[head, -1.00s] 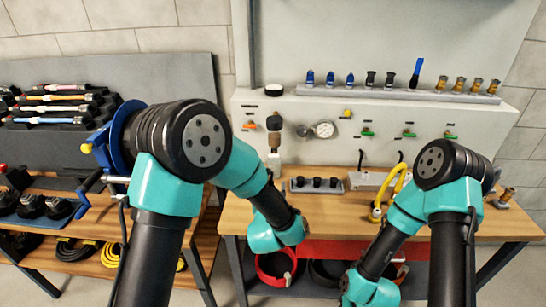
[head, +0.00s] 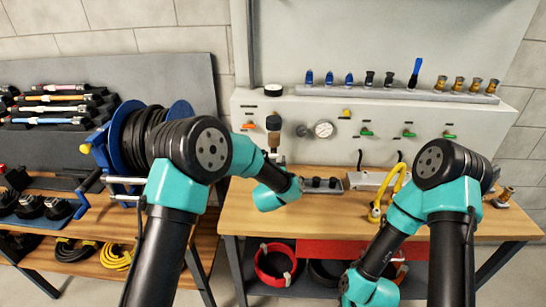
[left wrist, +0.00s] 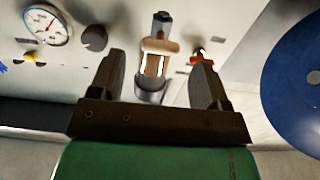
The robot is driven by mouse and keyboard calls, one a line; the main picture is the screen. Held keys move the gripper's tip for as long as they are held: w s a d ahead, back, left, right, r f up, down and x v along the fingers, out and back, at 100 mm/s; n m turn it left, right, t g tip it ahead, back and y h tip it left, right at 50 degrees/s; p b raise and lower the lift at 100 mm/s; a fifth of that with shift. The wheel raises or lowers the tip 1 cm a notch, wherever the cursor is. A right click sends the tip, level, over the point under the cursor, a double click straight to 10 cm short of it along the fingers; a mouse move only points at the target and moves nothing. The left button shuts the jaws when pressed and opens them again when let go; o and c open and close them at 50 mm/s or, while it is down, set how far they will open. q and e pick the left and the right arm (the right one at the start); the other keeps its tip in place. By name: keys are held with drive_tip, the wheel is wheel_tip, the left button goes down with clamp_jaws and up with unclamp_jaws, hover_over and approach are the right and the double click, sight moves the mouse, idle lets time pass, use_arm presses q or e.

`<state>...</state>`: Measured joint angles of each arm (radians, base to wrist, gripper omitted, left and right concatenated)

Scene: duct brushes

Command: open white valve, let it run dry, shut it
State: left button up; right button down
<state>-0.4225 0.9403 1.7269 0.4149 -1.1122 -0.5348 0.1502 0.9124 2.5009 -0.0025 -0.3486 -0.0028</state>
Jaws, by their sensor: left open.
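My left gripper (left wrist: 157,63) is open in the left wrist view, with its two dark fingers either side of a clear-and-brown filter bowl (left wrist: 153,66). I cannot tell how far the bowl is beyond the fingertips. A small grey fitting (left wrist: 161,24) sits at the bowl's end, at the top of that upside-down picture. No clearly white valve handle can be made out. My right gripper is out of view.
A pressure gauge (head: 324,129) is right of the filter, and an orange-red handle (head: 248,125) is to its left. Green-handled valves (head: 408,133) line the panel. A blue hose reel (head: 181,110) stands left.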

sight(273, 156)
use_arm(q)
drive_tip(key=shift+w+d, duration=0.1)
drive_tip(key=shift+w, duration=1.6)
drive_tip(key=shift+c, duration=0.4)
drive_tip(key=c, duration=0.8)
drive_tip(key=shift+n, duration=0.7)
drive_tip(key=shift+c, duration=0.2)
drive_tip(key=o, duration=0.9)
drive_tip(key=shift+s, duration=0.15)
